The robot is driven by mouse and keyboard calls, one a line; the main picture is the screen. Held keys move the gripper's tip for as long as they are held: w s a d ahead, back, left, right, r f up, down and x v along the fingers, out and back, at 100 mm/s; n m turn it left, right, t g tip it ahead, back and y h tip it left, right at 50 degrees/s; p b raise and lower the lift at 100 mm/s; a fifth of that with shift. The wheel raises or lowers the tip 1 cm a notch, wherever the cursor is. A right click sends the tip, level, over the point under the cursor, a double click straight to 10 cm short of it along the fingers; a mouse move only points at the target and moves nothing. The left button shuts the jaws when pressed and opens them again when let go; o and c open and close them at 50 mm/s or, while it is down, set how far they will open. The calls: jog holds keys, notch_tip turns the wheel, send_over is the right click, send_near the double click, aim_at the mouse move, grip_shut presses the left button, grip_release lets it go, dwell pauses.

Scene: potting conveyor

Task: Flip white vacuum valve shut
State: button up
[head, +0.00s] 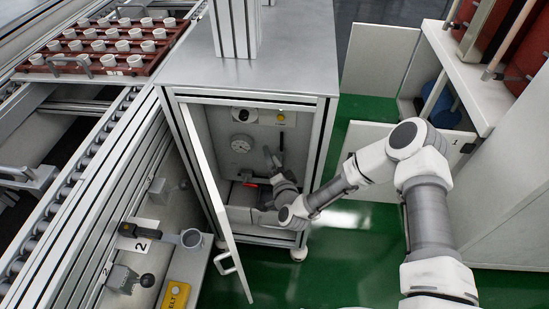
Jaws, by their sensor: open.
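The open cabinet (247,82) in the head view holds a back panel with a round white gauge (241,144) and a small red-handled part (251,184) low down. I cannot make out the white vacuum valve for certain; it may be hidden behind my gripper or too small to tell. My gripper (272,157) reaches into the cabinet from the right, with its dark fingers to the right of the gauge and above the red-handled part. It is open, and nothing shows between its fingers. I cannot tell whether it touches the panel.
The cabinet door (207,180) stands open on the left, with a handle near its lower end. A yellow button (281,117) sits high on the panel. A roller conveyor (75,185) and a red tray (60,67) of white pots are left.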

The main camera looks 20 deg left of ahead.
jog(key=c, duration=1.3)
jog(key=shift+c, duration=0.2)
jog(key=shift+a, duration=0.15)
jog(key=shift+s+a+n+h+p, duration=0.1)
jog(key=shift+n+h+p, duration=0.4)
jog(key=shift+n+p, duration=0.4)
jog(key=shift+a+f+n+h+p, duration=0.1)
jog(key=shift+f+n+h+p, duration=0.25)
jog(key=shift+n+h, duration=0.55)
jog(key=shift+d+f+n+h+p, duration=0.1)
jog(key=shift+f+n+h+p, duration=0.35)
jog(key=shift+n, duration=0.8)
jog(key=shift+a+f+n+h+p, duration=0.1)
jog(key=shift+f+n+h+p, duration=0.15)
jog(key=shift+n+h, duration=0.7)
